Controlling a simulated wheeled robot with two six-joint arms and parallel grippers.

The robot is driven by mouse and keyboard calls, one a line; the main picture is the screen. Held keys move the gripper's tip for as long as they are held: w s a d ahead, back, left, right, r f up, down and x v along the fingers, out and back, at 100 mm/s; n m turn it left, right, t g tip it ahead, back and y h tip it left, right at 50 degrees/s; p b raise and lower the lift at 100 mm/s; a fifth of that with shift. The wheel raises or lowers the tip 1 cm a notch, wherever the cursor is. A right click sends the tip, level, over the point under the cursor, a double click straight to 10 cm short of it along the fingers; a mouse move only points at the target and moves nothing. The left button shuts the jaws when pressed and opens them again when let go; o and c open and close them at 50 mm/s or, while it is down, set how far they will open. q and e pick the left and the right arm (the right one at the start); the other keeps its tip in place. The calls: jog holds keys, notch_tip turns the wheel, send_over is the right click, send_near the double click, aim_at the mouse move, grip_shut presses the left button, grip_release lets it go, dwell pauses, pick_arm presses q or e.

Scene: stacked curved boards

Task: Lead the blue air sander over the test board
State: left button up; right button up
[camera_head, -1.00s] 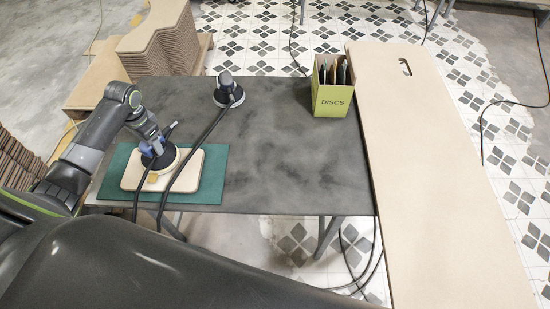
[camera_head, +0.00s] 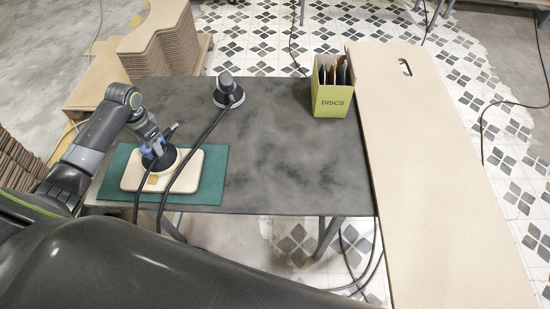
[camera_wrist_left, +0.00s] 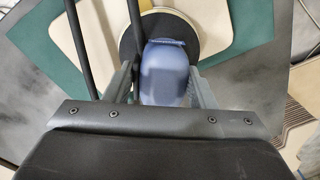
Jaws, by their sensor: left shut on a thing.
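The blue air sander (camera_head: 155,152) is in my left gripper (camera_head: 154,146), with its round pad over the test board. In the left wrist view the blue body of the sander (camera_wrist_left: 165,72) sits between the two fingers of my gripper (camera_wrist_left: 165,85). The pale test board (camera_head: 188,180) has rounded corners and lies on a green mat (camera_head: 214,186) at the left of the dark table. Whether the pad touches the board is hard to tell. My right gripper does not show.
A second, grey sander (camera_head: 228,92) stands at the back of the table (camera_head: 280,150), its dark hose crossing the board. A green DISCS box (camera_head: 332,92) stands at the back right. A long pale panel (camera_head: 430,170) lies on the right. Stacked curved boards (camera_head: 160,45) stand behind.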

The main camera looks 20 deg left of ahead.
pick_arm(q)
jog(key=shift+d, duration=0.15)
jog(key=shift+w+d+p, duration=0.1)
jog(key=shift+d+p, duration=0.25)
jog(key=shift+d, duration=0.1)
jog(key=shift+w+d, duration=0.15)
jog(key=shift+d, duration=0.4)
jog(key=shift+w+a, duration=0.1)
jog(key=shift+w+a, duration=0.25)
jog(key=shift+w, duration=0.6)
jog(key=o, duration=0.8)
jog(key=shift+c, duration=0.2)
jog(key=shift+s+r, duration=0.1)
